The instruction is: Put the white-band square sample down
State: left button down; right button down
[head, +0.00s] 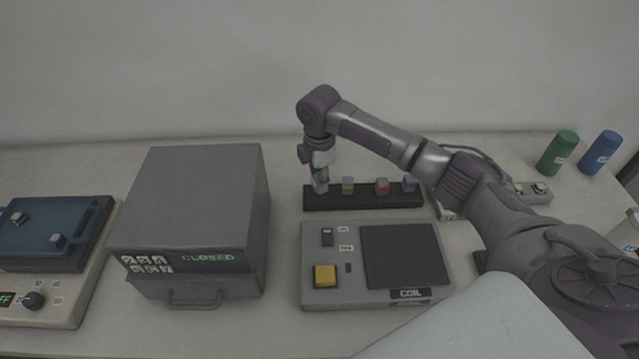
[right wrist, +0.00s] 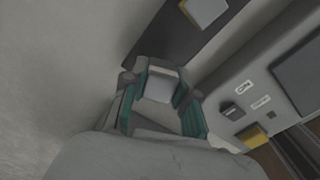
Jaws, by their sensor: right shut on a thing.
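My right gripper (head: 320,188) is above the left end of the black rack (head: 395,202). In the right wrist view its teal-padded fingers (right wrist: 160,92) are shut on a pale square sample (right wrist: 159,84), with the dark rack (right wrist: 168,45) just beyond and below it. Whether the sample touches the rack is hard to tell. In the rack, to the right of the gripper, sit a yellow-marked sample (head: 348,186), a red-marked one (head: 381,186) and a bluish one (head: 409,185). My left gripper is not in view.
A grey coil unit (head: 320,298) with a yellow button stands in front of the rack. A grey box (head: 190,195) reading CLOSED is to the left, and a blue-topped device (head: 45,230) is farther left. Green (head: 558,153) and blue (head: 600,153) cylinders stand at the back right.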

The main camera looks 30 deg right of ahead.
jog(key=shift+f, duration=1.25)
jog(key=c, duration=0.9)
grip_release()
jog(key=shift+f, duration=0.15)
notch_tip(320, 180, up, 12)
jog(key=shift+r+b, duration=0.15)
jog(key=shift+b, duration=0.45)
